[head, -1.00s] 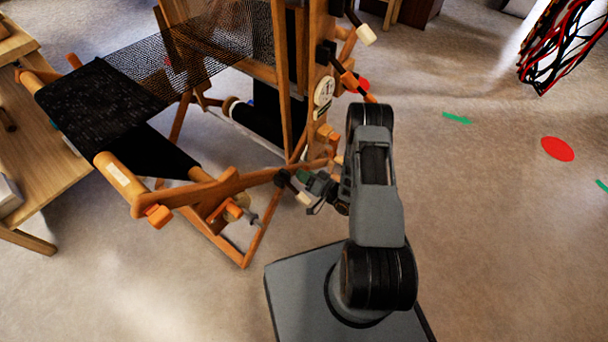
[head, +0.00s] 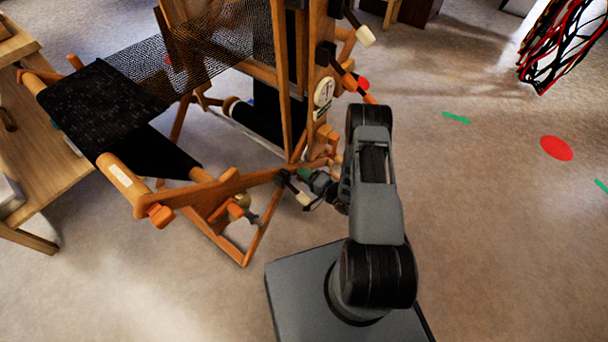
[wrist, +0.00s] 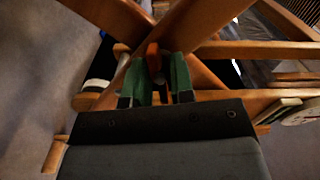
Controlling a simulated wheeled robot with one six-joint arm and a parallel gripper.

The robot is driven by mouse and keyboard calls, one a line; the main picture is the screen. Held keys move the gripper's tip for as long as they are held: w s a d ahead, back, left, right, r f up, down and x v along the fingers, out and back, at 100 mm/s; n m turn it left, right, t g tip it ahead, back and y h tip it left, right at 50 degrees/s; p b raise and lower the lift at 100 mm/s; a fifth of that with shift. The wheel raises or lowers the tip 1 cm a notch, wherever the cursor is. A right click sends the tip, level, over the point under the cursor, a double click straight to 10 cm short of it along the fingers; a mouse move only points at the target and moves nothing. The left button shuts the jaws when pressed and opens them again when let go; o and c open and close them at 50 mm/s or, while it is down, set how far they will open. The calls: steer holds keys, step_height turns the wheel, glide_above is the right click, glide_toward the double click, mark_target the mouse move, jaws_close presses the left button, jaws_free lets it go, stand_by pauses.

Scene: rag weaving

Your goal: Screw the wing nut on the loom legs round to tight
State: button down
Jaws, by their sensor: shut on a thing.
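The wing nut (wrist: 153,57) is a small orange-red piece in the wrist view, at the crossing of the wooden loom legs (wrist: 195,22). My gripper (wrist: 160,70) has green fingers, one on each side of it, and is shut on it. The fingers hide part of the nut, and how tight it sits cannot be told. In the head view my gripper (head: 307,181) is beside the lower right part of the loom frame (head: 205,190). The nut cannot be made out there.
Black cloth (head: 105,90) spans the loom's left side. A white-tipped dark handle (head: 302,198) sticks out close to my gripper. A wooden bench (head: 40,160) stands at the left. A wire basket (head: 565,45) is at the top right. The floor at right is open, with flat coloured markers (head: 556,148).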

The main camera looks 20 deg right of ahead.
steer(key=shift+s+f+m, duration=0.1)
steer(key=shift+s+m, duration=0.05)
steer(key=shift+m, duration=0.15)
steer(key=c, duration=1)
jaws_free()
steer(key=p+v, duration=0.3)
steer(key=v, duration=1)
steer(key=shift+s+d, duration=0.25)
steer(key=shift+s, duration=0.05)
